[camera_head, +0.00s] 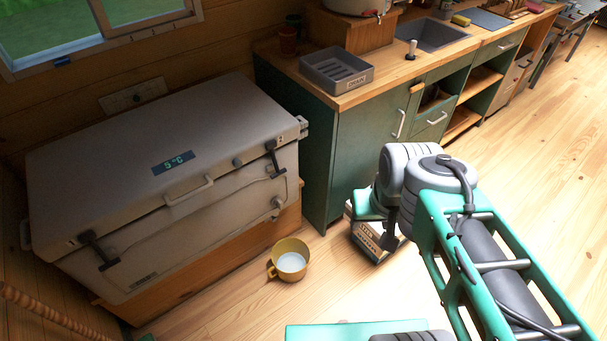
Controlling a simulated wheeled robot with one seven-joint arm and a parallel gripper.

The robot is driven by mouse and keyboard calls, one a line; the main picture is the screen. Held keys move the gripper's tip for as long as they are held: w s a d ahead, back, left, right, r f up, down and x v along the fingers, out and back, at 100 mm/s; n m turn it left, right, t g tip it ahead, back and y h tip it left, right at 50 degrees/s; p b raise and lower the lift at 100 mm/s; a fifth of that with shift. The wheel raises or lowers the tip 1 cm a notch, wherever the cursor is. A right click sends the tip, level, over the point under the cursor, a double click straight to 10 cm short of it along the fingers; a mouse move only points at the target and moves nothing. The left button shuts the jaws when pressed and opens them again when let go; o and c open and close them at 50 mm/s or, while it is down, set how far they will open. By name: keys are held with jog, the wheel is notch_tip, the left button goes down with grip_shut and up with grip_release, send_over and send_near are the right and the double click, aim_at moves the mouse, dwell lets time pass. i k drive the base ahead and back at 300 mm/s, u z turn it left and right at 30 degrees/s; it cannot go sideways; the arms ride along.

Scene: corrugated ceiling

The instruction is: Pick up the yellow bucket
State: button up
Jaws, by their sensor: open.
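The yellow bucket (291,261) stands upright on the wooden floor, in front of the right end of the large chest cooler. It is small and mug-like, with a handle on its left side and a pale inside. Nothing touches it from above. My arm, teal and grey, reaches in from the lower right and bends at a grey joint to the right of the bucket. The far part of the arm is mostly hidden behind that joint, and I cannot make out gripper jaws. The arm is apart from the bucket.
The beige chest cooler (130,190) sits on a wooden base behind and left of the bucket. A green cabinet (352,165) with a wooden counter stands behind it. A printed box (366,236) is on the floor beside my arm. Floor around the bucket's front is clear.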

aim_at(290, 257)
jog(key=z, duration=0.25)
jog(key=i, duration=0.8)
jog(key=u, duration=4)
